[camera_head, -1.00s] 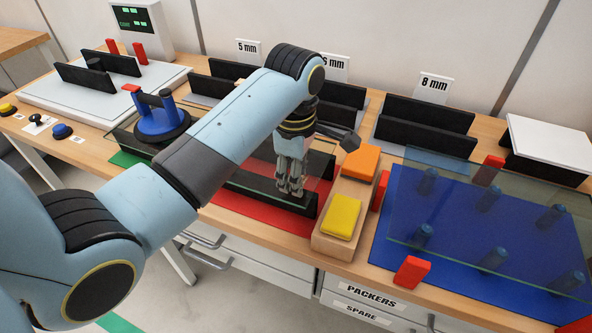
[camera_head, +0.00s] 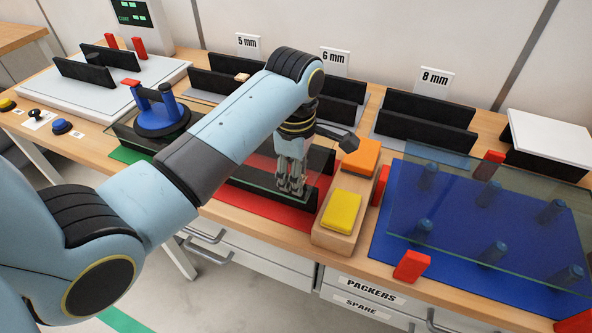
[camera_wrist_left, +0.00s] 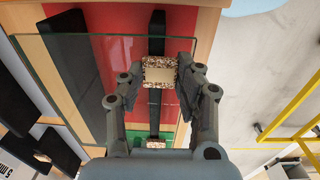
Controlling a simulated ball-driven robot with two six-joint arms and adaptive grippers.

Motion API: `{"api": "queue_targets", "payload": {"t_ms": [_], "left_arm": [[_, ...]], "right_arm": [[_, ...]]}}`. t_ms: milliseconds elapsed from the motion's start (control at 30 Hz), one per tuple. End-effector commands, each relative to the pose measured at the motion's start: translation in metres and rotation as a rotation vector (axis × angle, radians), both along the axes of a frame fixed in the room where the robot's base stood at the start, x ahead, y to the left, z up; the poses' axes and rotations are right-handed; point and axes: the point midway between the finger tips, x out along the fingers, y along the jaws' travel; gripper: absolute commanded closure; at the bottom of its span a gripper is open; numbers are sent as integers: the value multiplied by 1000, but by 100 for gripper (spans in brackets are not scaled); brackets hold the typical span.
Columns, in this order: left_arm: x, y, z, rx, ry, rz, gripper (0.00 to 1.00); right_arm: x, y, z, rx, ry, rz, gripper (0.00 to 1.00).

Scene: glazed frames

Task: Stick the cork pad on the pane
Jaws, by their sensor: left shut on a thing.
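The cork pad (camera_wrist_left: 160,72), pale tan with a speckled brown rim, sits between the fingers of my left gripper (camera_wrist_left: 160,75). That gripper is shut on it, pointing down over the red end of the work area. In the head view the left gripper (camera_head: 291,186) hides the pad. The clear glass pane (camera_wrist_left: 75,85) lies across black supports over red and green mats; it also shows in the head view (camera_head: 258,172). I cannot tell whether the pad touches the glass. My right gripper is not in view.
A wooden block (camera_head: 322,238) with orange and yellow pads stands right of the gripper. Another pane (camera_head: 470,215) rests on blue pegs beyond it. A blue two-handled suction tool (camera_head: 160,121) stands to the left. Black racks (camera_head: 430,128) line the back.

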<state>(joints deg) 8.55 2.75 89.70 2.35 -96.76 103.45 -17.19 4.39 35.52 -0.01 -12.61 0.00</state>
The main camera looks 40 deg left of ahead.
Motion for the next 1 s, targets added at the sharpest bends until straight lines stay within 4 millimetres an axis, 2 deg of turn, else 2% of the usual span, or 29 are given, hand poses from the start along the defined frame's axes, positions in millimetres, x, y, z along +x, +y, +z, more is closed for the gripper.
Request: {"api": "queue_targets", "payload": {"t_ms": [267,300,500,800,867,1000], "left_arm": [[0,0,0,0,0,0,75],[0,0,0,0,0,0,66],[0,0,0,0,1,0,40],[0,0,3,0,0,0,40],[0,0,8,-1,-2,0,40],[0,0,32,0,-4,0,40]], "right_arm": [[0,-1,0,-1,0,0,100],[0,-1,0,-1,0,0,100],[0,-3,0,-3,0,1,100],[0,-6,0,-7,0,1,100],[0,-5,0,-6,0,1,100],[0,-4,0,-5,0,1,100]]}}
